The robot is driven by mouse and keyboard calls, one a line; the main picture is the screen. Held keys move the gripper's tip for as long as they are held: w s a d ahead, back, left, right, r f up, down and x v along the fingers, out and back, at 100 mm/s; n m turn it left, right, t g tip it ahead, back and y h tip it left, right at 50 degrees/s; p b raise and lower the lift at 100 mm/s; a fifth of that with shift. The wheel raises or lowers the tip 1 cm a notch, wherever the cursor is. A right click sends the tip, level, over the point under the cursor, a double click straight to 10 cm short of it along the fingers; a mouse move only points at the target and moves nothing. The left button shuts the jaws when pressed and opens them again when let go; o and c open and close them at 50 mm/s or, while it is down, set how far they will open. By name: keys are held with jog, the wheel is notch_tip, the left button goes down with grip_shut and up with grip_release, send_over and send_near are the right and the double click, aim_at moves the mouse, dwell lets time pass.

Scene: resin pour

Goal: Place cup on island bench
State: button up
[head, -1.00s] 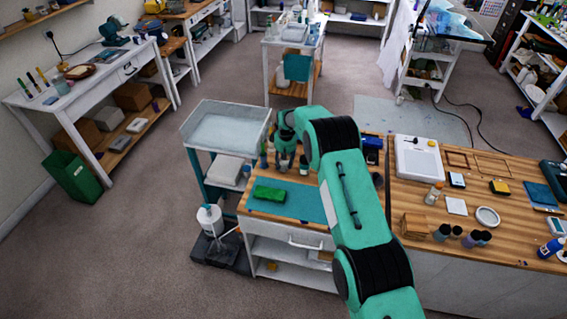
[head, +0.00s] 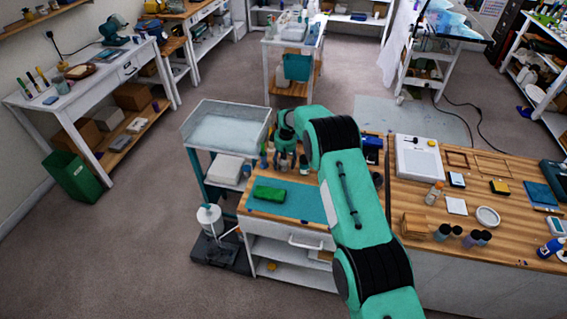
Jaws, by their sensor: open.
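The island bench (head: 400,205) has a wooden top and runs from the centre to the right edge of the head view. My arm reaches across its left part. My gripper (head: 287,148) is small and partly hidden at the bench's far left end, near several small bottles (head: 270,158). It is open, and I see nothing held in it. I cannot pick out the cup with certainty. Several small dark-topped containers (head: 457,232) stand at the bench's front, right of my arm.
A white tray cart (head: 262,113) stands beside that end. A white panel (head: 420,160), frames and a white ring (head: 487,216) occupy the right side. Bare wood lies between them.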

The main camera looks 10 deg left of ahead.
notch_tip(320, 180, up, 12)
jog(key=shift+s+d+b, duration=0.4)
jog(key=shift+d+b, duration=0.05)
jog(key=shift+f, duration=0.1)
dwell(0.8)
